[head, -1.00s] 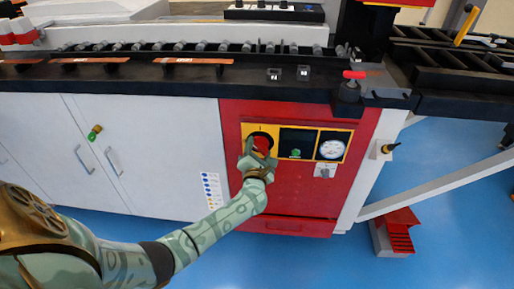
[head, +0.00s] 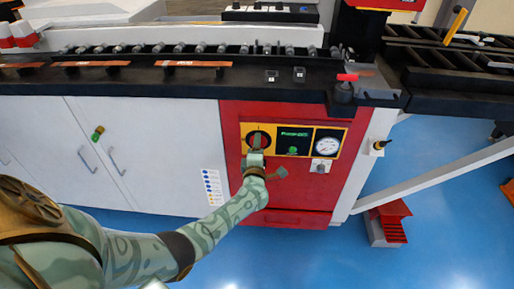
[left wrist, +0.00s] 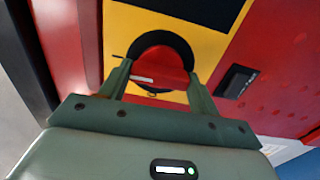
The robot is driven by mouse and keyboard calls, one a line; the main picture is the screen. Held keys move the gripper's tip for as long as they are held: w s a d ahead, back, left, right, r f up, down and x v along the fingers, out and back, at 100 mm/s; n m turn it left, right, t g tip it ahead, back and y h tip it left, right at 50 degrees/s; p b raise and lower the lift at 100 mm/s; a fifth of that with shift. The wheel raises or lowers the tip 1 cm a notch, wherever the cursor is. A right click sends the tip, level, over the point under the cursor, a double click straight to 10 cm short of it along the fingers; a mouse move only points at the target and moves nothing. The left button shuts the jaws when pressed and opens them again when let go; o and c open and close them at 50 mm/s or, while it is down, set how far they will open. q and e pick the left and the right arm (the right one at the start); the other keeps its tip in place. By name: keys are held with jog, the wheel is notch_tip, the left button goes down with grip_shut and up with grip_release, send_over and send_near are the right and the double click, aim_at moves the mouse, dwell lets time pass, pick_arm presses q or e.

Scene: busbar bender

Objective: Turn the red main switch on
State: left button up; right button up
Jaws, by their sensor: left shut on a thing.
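The red main switch (left wrist: 160,64) is a red knob in a black round surround on a yellow plate. The plate is part of the control panel on the red cabinet (head: 345,185). My left gripper (head: 257,145) reaches the switch from the front and covers much of it in the head view. In the left wrist view its two fingers (left wrist: 158,82) are shut on the knob, one on each side. A white mark shows on the knob between the fingers. My right gripper is not in view.
Right of the switch are a lit display (head: 294,137) with green text and a round gauge (head: 328,144). A small grey selector (head: 320,166) sits below the gauge. The black machine bed (head: 130,80) overhangs above. White cabinet doors (head: 150,150) stand to the left.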

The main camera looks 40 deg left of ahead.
pick_arm(q)
jog(key=shift+f+m, duration=0.15)
jog(key=shift+m, duration=0.15)
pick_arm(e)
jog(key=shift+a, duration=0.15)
pick_arm(q)
jog(key=o, duration=1)
jog(key=shift+s+d, duration=0.1)
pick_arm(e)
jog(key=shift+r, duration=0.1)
pick_arm(q)
jog(key=p+v, duration=0.5)
jog(key=v, duration=1.1)
jog(key=shift+s, duration=0.15)
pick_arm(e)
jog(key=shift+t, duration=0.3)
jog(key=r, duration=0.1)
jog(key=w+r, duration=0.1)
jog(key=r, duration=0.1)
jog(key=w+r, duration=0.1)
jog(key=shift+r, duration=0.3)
